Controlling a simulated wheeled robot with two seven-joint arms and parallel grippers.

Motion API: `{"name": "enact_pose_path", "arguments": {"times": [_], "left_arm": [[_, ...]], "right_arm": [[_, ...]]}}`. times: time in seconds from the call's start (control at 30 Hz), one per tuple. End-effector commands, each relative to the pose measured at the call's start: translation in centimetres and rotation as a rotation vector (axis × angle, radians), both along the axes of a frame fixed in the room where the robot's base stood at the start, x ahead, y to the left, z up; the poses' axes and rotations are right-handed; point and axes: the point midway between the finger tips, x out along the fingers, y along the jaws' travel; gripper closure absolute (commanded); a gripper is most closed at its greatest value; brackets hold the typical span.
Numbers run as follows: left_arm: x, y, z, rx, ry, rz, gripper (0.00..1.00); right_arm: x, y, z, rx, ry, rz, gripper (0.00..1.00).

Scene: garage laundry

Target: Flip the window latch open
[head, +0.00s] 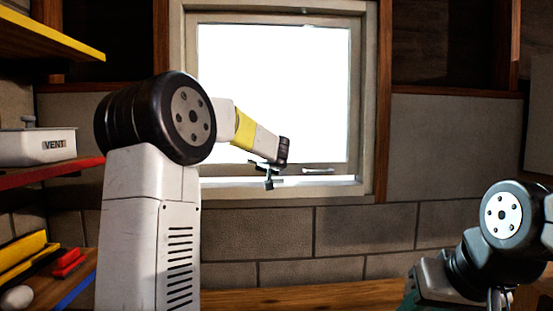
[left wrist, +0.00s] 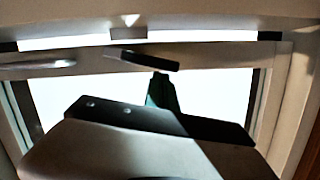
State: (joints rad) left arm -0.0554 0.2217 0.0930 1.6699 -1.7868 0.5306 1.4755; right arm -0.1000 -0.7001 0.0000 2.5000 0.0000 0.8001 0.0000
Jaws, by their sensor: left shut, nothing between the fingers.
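The window (head: 185,60) is a pale frame around a bright pane, with a light strip below its lower rail. A dark bar that looks like the latch (left wrist: 143,60) lies slightly tilted across that rail in the left wrist view. My left gripper (head: 269,180) is at the lower rail, near the middle of the window. Its dark fingers (left wrist: 163,88) are shut and empty, close beside the bar. I cannot tell whether they touch it. My right arm shows at the lower right of the head view, with its gripper out of view.
A light metal handle (head: 318,171) sits on the rail right of my left gripper; it also shows in the left wrist view (left wrist: 38,65). A wooden bench (head: 300,296) runs below the window. Shelves with a VENT box (head: 38,147) stand at left.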

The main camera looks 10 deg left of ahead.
Motion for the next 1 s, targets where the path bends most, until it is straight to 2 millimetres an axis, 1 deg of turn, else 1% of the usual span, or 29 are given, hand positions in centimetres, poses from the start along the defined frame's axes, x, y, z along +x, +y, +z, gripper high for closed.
{"name": "enact_pose_path", "arguments": {"times": [0.23,0.33,0.47,0.6,0.87,1.0], "left_arm": [[0.0,0.1,0.0,0.0,0.0,0.001,1.0],[-0.2,0.6,-0.6,-0.017,-0.003,0.003,1.0],[-0.3,0.8,-1.0,-0.086,-0.024,0.002,1.0],[-0.3,1.0,-1.5,-0.095,-0.027,0.001,1.0],[-0.3,1.0,-1.5,-0.095,-0.027,0.001,1.0],[-0.6,1.1,-0.7,-0.094,-0.029,0.002,1.0]], "right_arm": [[0.0,0.0,0.0,0.0,0.0,0.0,0.64],[0.0,0.0,0.0,0.0,0.0,0.0,0.64],[0.0,0.0,0.0,0.0,0.0,0.0,0.64],[0.0,0.0,0.0,0.0,0.0,0.0,0.64],[0.0,0.0,0.0,0.0,0.0,0.0,0.64],[0.0,0.0,0.0,0.0,0.0,0.0,0.64]]}}
